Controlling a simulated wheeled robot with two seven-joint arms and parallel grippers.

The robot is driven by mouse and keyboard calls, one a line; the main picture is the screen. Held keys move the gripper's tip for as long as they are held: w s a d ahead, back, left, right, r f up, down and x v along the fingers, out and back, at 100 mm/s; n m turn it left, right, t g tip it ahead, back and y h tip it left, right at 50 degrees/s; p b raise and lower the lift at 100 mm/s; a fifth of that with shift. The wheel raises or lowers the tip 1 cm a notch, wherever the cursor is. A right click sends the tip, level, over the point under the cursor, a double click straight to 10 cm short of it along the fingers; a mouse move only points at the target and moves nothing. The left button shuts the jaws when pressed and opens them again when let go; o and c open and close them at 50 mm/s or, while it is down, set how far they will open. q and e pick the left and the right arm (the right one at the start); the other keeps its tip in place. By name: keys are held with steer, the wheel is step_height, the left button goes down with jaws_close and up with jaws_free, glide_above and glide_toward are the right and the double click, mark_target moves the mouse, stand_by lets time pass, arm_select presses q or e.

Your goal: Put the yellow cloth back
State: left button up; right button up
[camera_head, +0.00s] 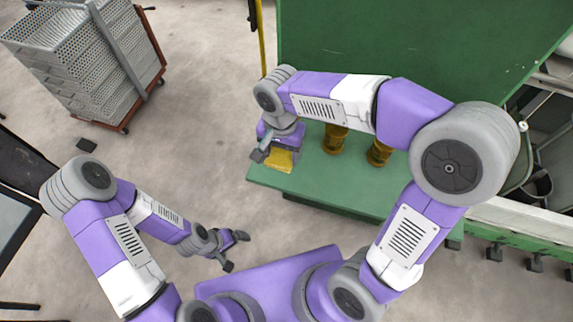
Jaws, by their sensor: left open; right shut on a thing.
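The yellow cloth (279,160) is at the left front corner of the green bench (320,188). My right gripper (267,151) is directly over it and shut on it; the gripper and wrist hide part of the cloth. I cannot tell whether the cloth rests on the bench top or is held just above it. My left gripper (233,251) is open and empty, low over the floor in front of the bench, apart from everything.
Two amber cylinders (335,138) (379,153) stand on the bench right of the cloth, below my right forearm. A green panel (420,40) rises behind. A cart with grey crates (85,60) stands at upper left.

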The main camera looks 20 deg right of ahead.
mark_target(282, 163)
steer(key=shift+f+b, duration=0.45)
steer(key=shift+f, duration=2.45)
steer(key=shift+f, duration=0.2)
steer(key=o, duration=1)
steer(key=shift+r, duration=0.1)
steer(key=shift+r, duration=0.2)
step_height(282, 163, up, 12)
steer(key=shift+f+p, duration=0.1)
steer(key=shift+p, duration=1)
